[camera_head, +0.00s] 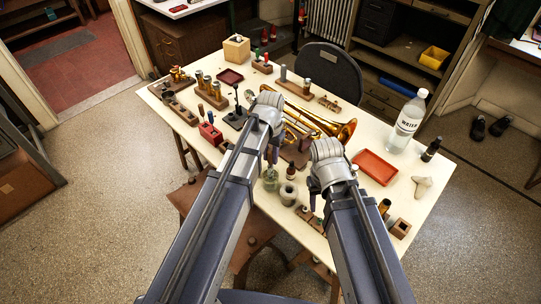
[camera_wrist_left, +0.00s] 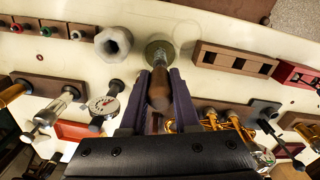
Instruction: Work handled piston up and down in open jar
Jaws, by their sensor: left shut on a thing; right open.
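My left gripper (camera_head: 271,156) is above the front middle of the table. In the left wrist view its purple fingers (camera_wrist_left: 160,88) are shut on the brown wooden handle (camera_wrist_left: 159,93) of the piston. Just beyond the handle's end is the round greenish rim of the open jar (camera_wrist_left: 153,47). The jar (camera_head: 270,184) stands on the table under the left gripper in the head view. My right gripper (camera_head: 315,194) is open and empty, to the right of the jar.
A grey cup (camera_head: 288,195) stands close beside the jar. A brass horn (camera_head: 322,122) lies behind. An orange tray (camera_head: 375,167) and a water bottle (camera_head: 406,123) are at right. Wooden racks and small tools crowd the left side. The front left tabletop near a dark slotted block (camera_wrist_left: 238,60) is fairly clear.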

